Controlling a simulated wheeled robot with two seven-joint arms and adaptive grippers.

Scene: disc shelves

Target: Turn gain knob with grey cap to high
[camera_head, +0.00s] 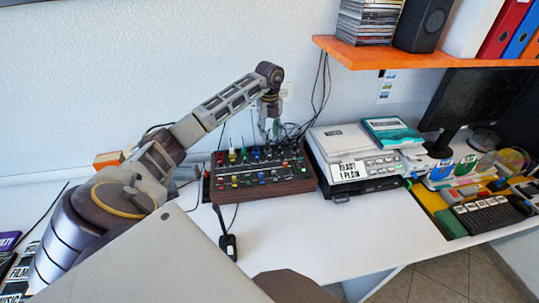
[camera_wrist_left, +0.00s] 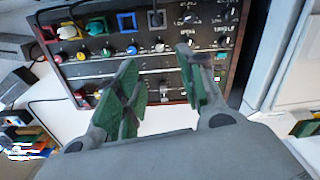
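The mixer box (camera_head: 262,188), dark with wooden sides, stands on the white desk with several coloured knobs and plugs. My left gripper (camera_head: 270,126) hangs above its back edge. In the left wrist view, the gripper (camera_wrist_left: 157,58) is open, its green-padded fingers apart over the mixer panel (camera_wrist_left: 147,65). A pale grey-looking knob (camera_wrist_left: 159,46) shows between the fingertips, apart from both pads. Another greyish knob (camera_wrist_left: 165,88) lies lower between the fingers, partly hidden. I cannot tell which is the gain knob or read its setting. My right gripper is not in view.
A black cable end (camera_head: 229,246) lies in front. An orange shelf (camera_head: 420,60) hangs above right. The front-middle desk (camera_head: 330,235) is clear.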

